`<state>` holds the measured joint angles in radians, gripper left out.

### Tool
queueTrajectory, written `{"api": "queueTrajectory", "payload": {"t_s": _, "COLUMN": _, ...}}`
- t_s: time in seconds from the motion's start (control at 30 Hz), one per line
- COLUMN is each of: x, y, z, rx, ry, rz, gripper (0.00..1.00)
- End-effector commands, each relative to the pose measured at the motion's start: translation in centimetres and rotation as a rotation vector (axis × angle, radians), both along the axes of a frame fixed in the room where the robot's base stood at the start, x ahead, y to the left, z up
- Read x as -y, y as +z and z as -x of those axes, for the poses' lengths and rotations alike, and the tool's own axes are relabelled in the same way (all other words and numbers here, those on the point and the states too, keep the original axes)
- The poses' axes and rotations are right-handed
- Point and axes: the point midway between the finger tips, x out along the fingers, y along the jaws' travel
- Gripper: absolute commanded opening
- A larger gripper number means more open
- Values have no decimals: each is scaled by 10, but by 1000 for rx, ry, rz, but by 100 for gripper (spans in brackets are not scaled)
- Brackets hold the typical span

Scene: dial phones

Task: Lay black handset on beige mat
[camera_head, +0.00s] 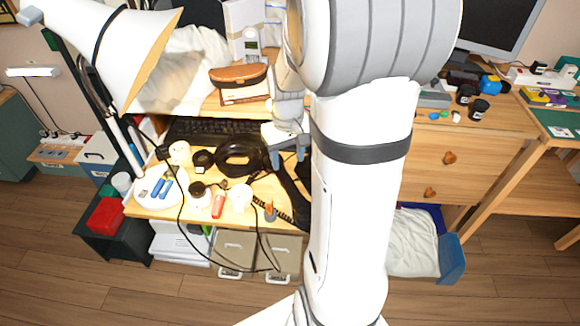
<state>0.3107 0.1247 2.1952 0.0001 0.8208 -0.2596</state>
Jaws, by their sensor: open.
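My gripper (288,157) points down over the desk, left of my large white arm, with its two fingers apart. A long black shape (291,191) lies just below the fingers and runs down to the right, partly hidden by my arm. It looks like the black handset, but I cannot be sure. A dark coiled cord (271,208) lies beside it. I cannot tell whether the fingers touch the black shape. I cannot make out a beige mat; my arm covers much of the desk.
Black headphones (239,172), a keyboard (205,130), a red cylinder (218,205) and several small items crowd the desk left of my gripper. A brown case (238,75) sits on the raised shelf. A white lamp (118,50) stands at the left.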

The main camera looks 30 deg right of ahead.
Motion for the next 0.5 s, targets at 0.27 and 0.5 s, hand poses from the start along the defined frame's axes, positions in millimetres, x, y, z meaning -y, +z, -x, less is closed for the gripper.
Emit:
{"api": "queueTrajectory", "payload": {"t_s": 0.27, "x": -12, "y": 28, "z": 7, "rx": 13, "ry": 6, "rz": 4, "gripper": 51}}
{"api": "queueTrajectory", "payload": {"t_s": 0.5, "x": -76, "y": 61, "z": 58, "rx": 88, "ry": 35, "rz": 15, "gripper": 51}}
